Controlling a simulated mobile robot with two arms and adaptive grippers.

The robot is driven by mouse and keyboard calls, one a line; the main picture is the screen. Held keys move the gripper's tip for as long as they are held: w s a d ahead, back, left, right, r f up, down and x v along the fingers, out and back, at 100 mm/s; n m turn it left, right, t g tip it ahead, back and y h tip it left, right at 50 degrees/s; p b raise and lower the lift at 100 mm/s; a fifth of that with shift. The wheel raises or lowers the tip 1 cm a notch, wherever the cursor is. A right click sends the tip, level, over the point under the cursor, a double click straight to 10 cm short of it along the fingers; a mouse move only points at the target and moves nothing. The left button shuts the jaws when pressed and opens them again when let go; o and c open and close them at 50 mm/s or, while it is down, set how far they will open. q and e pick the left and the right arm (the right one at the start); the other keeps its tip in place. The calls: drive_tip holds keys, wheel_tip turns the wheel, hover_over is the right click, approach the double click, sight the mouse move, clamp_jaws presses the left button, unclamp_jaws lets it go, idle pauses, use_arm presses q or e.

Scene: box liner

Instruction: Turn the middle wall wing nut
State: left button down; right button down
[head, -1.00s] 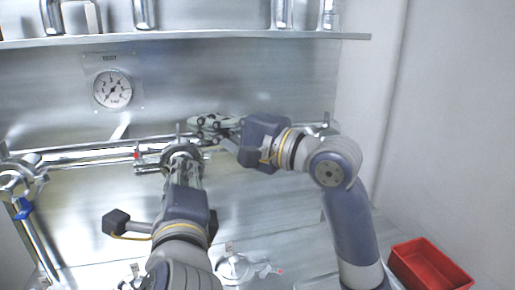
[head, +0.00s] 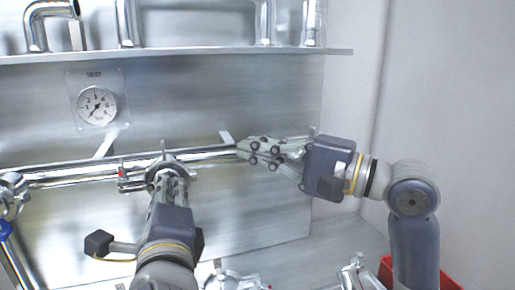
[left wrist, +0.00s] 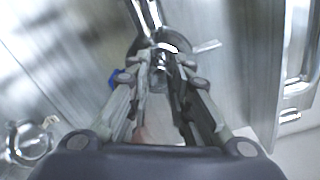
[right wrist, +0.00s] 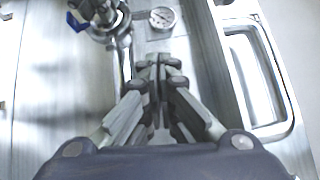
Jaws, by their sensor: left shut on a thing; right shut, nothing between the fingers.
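The middle pipe clamp (head: 176,160) is a bright metal ring on the horizontal wall pipe. A small part with a red tip (head: 122,172) sticks out at its left; I cannot tell whether this is the wing nut. My left gripper (head: 168,174) is at the clamp, shut on metal there, and its fingers hide much of it. In the left wrist view the shiny clamp (left wrist: 165,55) shows at the fingertips. My right gripper (head: 248,150) is shut and empty, in front of the pipe to the right of the clamp. Its fingertips also meet in the right wrist view (right wrist: 157,68).
A gauge (head: 97,105) is on the metal wall above the pipe. A shelf (head: 200,54) with pipe pieces runs above. Another fitting (head: 12,190) with a blue handle is at the left. A red bin (head: 452,284) sits behind my right arm. Metal fittings (head: 235,282) lie below.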

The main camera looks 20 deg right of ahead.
drive_tip(key=c, duration=1.8)
unclamp_jaws()
drive_tip(key=m+g+h, duration=0.9)
drive_tip(key=m+h, duration=0.4)
drive_tip(key=m, duration=1.2)
approach(120, 162)
drive_tip(key=x, duration=0.9)
drive_tip(key=shift+w+f, duration=0.1)
drive_tip(key=shift+w, duration=0.05)
